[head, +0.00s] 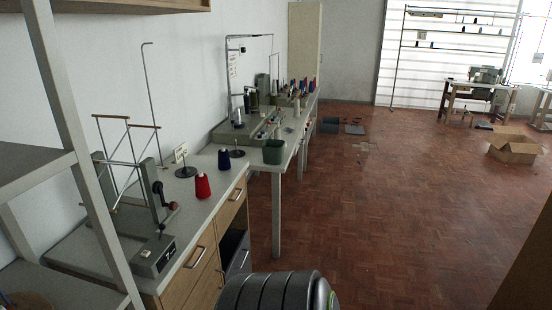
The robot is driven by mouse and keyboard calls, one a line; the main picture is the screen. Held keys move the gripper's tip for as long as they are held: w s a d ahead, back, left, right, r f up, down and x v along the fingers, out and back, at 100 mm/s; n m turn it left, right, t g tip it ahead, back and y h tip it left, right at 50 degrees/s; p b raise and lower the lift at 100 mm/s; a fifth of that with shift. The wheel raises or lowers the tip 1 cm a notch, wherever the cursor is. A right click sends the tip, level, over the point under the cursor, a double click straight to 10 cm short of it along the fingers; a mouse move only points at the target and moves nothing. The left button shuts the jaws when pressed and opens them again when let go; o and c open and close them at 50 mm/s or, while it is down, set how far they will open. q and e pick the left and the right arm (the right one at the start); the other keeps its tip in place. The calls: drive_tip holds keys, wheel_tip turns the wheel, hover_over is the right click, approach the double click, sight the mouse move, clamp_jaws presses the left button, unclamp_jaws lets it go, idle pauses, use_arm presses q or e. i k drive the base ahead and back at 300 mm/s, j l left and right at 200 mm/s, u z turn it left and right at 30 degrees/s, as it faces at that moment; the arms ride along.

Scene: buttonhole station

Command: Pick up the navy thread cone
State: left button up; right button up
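The navy thread cone (224,159) stands upright on the grey worktop along the left wall. It is behind the red thread cone (203,186) and in front of the green bin. Nothing touches it that I can see. Neither of my grippers shows in the head view, so I cannot see their state.
A winding machine (155,257) stands on the near worktop, with a dark disc stand (185,172) by the wall. A green bin (274,151) sits further along. A grey shelf frame (75,155) blocks the near left. The parquet floor (370,220) is clear to the right; an open cardboard box (514,150) lies beyond.

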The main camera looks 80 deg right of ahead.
sight(223, 160)
drive_tip(key=z, duration=2.35)
drive_tip(key=k+u, duration=0.2)
drive_tip(key=u, duration=1.95)
drive_tip(key=z, duration=2.15)
drive_tip(key=i+l+u, duration=0.35)
drive_tip(key=i+l, duration=0.7)
